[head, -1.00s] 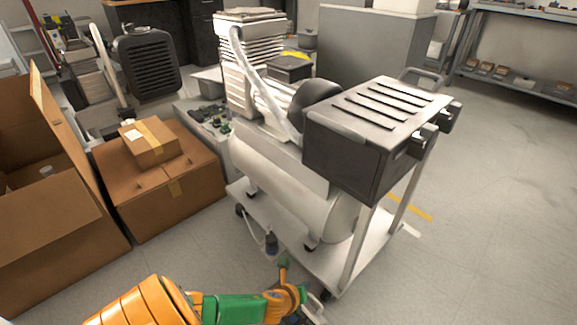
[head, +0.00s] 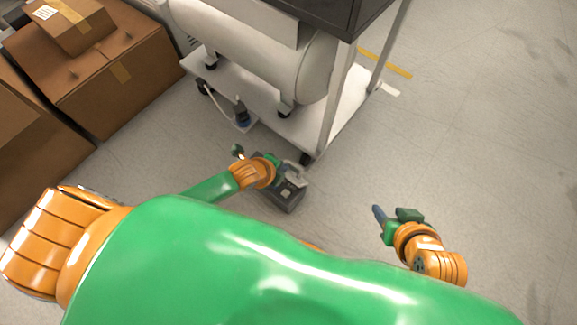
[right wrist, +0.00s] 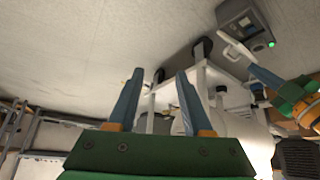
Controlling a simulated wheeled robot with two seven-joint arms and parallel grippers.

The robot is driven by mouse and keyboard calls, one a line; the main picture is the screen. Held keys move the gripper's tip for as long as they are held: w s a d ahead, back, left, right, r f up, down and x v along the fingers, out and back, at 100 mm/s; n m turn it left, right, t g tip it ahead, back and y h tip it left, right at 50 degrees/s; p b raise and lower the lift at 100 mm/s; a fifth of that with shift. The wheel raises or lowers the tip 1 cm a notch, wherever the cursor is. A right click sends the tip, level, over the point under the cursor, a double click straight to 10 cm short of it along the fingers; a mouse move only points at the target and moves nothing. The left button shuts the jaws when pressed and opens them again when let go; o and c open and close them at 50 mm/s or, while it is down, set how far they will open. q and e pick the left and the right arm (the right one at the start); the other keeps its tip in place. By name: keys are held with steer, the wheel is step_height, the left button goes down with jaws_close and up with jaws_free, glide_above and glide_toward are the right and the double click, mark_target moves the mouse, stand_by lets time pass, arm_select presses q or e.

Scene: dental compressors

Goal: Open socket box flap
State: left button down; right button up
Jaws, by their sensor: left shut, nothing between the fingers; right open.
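The socket box (head: 284,196) is a small dark grey box on the floor beside the cart's front wheel. In the right wrist view the box (right wrist: 246,27) shows a lit green lamp and a pale flap-like piece (right wrist: 236,48) standing out from it. My left gripper (head: 278,164) is shut and empty, close over the box by the pale piece. Its fingertips are partly hidden, and I cannot tell whether they touch the flap. My right gripper (head: 382,218) is open and empty over clear floor to the right of the box, its two blue fingers (right wrist: 157,90) apart.
The white compressor cart (head: 312,128) with its tank (head: 270,60) stands just behind the box. A dark plug-like part (head: 241,113) sits at the cart's edge. Cardboard boxes (head: 95,85) are at the left. The floor (head: 480,150) at the right is free.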

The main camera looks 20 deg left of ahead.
mark_target(289, 172)
arm_select(q)
steer(key=shift+b+x, duration=0.65)
steer(key=shift+x, duration=0.3)
steer(key=shift+w+d+f+b, duration=0.1)
steer(key=shift+w+f+b, duration=0.25)
steer(key=shift+f+b, duration=0.2)
arm_select(e)
steer(key=w+a+r+t+y, duration=0.35)
steer(key=w+r+t, duration=0.6)
steer(key=r, duration=0.35)
arm_select(q)
steer(key=shift+b+x, duration=0.65)
steer(key=shift+x, duration=0.2)
steer(key=shift+w+d+f+b, duration=0.1)
steer(key=shift+w+f+b, duration=0.25)
steer(key=shift+f+b, duration=0.25)
arm_select(e)
steer(key=s+r+n+t+y, duration=0.1)
steer(key=s+r+t+y, duration=0.1)
steer(key=r+t, duration=0.3)
steer(key=s+a+r+n+t+y, duration=0.1)
steer(key=s+r+t, duration=0.3)
steer(key=r, duration=0.7)
steer(key=shift+t+y, duration=0.35)
steer(key=shift+y, duration=0.1)
steer(key=shift+w+a+r, duration=0.1)
